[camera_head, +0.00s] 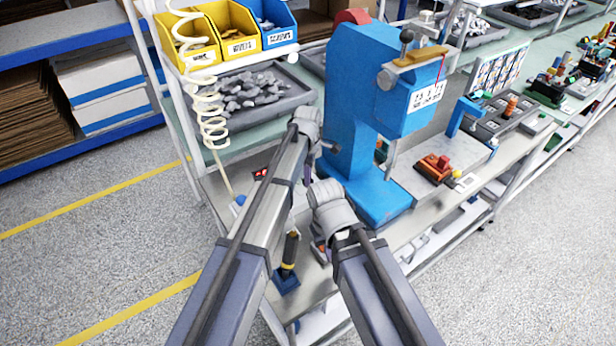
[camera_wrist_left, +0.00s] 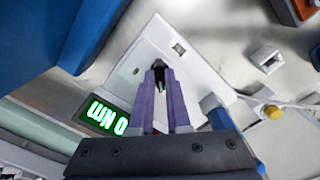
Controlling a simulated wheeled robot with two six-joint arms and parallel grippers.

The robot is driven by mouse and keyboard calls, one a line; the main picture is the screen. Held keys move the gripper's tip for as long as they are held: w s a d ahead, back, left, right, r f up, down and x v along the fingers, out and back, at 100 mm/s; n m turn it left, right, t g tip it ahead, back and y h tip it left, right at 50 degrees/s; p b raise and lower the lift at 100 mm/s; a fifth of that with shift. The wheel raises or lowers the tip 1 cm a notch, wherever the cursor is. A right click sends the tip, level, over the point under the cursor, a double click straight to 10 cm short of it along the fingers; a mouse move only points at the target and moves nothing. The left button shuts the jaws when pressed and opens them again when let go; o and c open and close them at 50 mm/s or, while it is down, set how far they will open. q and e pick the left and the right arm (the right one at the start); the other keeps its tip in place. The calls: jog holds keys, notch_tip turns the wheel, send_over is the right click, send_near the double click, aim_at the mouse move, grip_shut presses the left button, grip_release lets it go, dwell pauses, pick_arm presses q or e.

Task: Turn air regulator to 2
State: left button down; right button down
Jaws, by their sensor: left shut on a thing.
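My left gripper (camera_head: 308,172) points down just left of the blue press, largely hidden by my own arms. In the left wrist view its two purple fingers (camera_wrist_left: 160,82) are shut on a small dark part (camera_wrist_left: 158,96) over a white plate. I cannot tell from this whether that part is the air regulator's knob, and no scale or number 2 is readable. A green-lit display (camera_wrist_left: 105,115) with upturned characters stands left of the fingers.
The blue press (camera_head: 352,90) stands close by on the right. A cream coiled hose (camera_head: 210,110) hangs at the left. A grey tray of parts (camera_head: 290,100) lies behind. A black-and-yellow handled tool (camera_head: 290,250) stands in front. A yellow cap (camera_wrist_left: 272,112) is right of the fingers.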

pick_arm(q)
jog(key=shift+s, duration=0.1)
jog(key=c, duration=0.9)
grip_release()
notch_tip(320, 180, up, 8)
jog(key=p, duration=0.8)
jog(key=shift+f, duration=0.1)
pick_arm(e)
notch_tip(320, 180, up, 8)
jog(key=shift+f, duration=0.15)
